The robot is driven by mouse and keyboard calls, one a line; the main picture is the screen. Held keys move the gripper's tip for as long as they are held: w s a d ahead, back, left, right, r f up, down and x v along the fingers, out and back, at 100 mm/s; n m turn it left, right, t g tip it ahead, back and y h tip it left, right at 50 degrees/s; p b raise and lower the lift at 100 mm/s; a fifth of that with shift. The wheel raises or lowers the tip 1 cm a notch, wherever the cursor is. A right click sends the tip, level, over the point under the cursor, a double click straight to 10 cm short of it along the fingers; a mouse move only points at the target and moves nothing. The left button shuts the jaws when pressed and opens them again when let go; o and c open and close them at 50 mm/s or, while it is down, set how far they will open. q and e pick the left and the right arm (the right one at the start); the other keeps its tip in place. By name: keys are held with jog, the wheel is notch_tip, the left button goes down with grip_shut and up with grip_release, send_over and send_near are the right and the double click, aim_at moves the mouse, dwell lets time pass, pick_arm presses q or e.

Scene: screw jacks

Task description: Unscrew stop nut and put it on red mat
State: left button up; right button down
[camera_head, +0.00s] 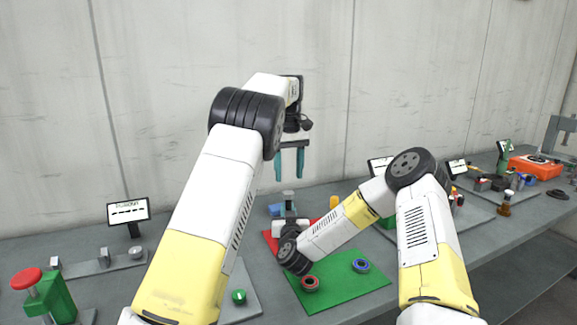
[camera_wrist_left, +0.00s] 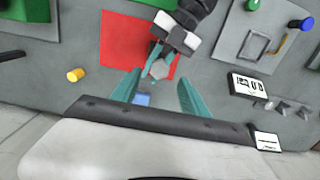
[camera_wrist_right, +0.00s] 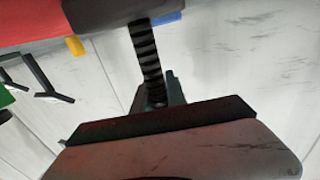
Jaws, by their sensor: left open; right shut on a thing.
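The red mat (camera_head: 268,239) lies mid-table, partly behind my right arm; it also fills the upper middle of the left wrist view (camera_wrist_left: 118,45). A grey six-sided piece (camera_wrist_left: 160,68), seemingly the stop nut, shows between my right fingers; it also shows in the head view (camera_head: 289,196). My right gripper (camera_head: 290,211) is shut at this piece. In the right wrist view a dark ridged threaded rod (camera_wrist_right: 147,50) runs into the right gripper (camera_wrist_right: 160,92). My left gripper (camera_head: 290,165) is open and empty, above the piece; its fingers point down (camera_wrist_left: 157,88).
A green mat (camera_head: 340,288) carries a red ring (camera_head: 310,284) and a blue ring (camera_head: 361,265). A blue block (camera_head: 275,210) and a yellow cylinder (camera_wrist_left: 75,75) stand near the red mat. A red-topped green jack (camera_head: 45,295) stands left. Small screens line the table's back.

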aim_at(288, 192)
pick_arm(q)
jog(key=m, duration=0.3)
jog(key=r+m, duration=0.1)
jog(key=m, duration=0.3)
jog(key=shift+a, duration=0.1)
jog(key=m, duration=0.6)
jog(key=shift+w+r, duration=0.1)
jog(key=shift+r, duration=0.3)
jog(key=shift+m, duration=0.3)
jog(key=shift+f, duration=3.95)
jog(key=shift+c, duration=0.2)
grip_shut()
jog(key=n, duration=0.6)
jog(key=shift+r, duration=0.25)
